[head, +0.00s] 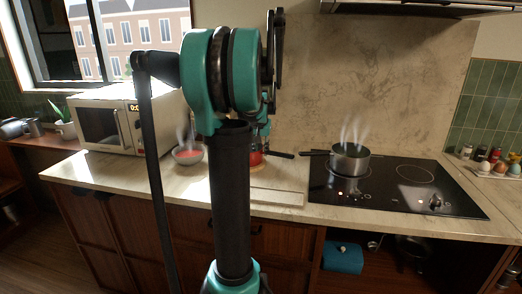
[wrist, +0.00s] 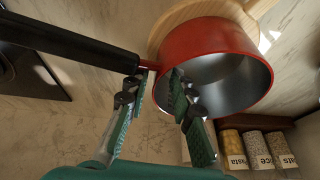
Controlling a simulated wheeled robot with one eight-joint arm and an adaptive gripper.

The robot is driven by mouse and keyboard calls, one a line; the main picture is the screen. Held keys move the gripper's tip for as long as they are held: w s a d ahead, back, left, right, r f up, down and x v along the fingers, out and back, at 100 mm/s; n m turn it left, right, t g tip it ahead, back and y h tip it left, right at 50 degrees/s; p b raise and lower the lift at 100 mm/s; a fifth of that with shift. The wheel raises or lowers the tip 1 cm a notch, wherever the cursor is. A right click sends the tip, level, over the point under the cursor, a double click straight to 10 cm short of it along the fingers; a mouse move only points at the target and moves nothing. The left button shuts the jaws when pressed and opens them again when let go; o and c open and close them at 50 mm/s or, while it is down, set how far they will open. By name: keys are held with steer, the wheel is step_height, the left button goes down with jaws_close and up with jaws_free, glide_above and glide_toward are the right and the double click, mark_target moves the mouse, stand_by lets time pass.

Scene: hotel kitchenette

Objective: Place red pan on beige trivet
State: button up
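The red pan (wrist: 205,42) shows large in the wrist view, with its grey inside facing the camera and its black handle (wrist: 70,35) running to the upper left. In the head view only part of the pan (head: 256,157) shows on the counter behind my arm. My gripper (wrist: 157,82) has its two fingers apart near the joint of handle and pan, the right finger overlapping the rim. I cannot tell if they touch it. A round pale wooden piece (wrist: 178,18) lies partly behind the pan; I cannot tell whether it is the beige trivet.
A black cooktop (head: 400,190) with a steaming pot (head: 350,160) stands to the right. A steaming bowl (head: 188,156) and microwave (head: 110,118) stand to the left. A flat pale board (head: 277,197) lies at the counter's front. Labelled jars (wrist: 232,150) show in the wrist view.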

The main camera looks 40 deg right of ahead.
steer(key=v, duration=1.2)
steer(key=shift+r, duration=0.15)
